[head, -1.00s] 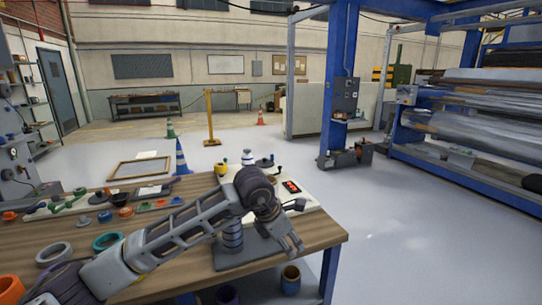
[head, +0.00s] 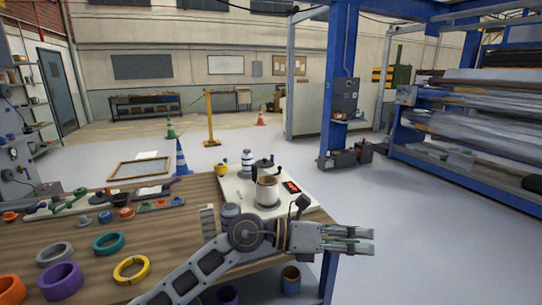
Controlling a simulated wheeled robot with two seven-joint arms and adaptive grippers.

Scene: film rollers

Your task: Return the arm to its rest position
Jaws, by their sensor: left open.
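My left arm comes in from the bottom and crosses the front right corner of the wooden table (head: 190,225). My left gripper (head: 362,240) points right, past the table's right edge and over the grey floor. Its fingers are seen edge-on, apart, with nothing between them. My right gripper is not in view.
On the table's left stand a yellow ring (head: 120,275), a teal ring (head: 97,244), a purple ring (head: 62,293) and a grey ring (head: 42,257). A white board (head: 235,187) bears a brown-topped cup (head: 267,193). The floor (head: 440,235) right of the table is clear.

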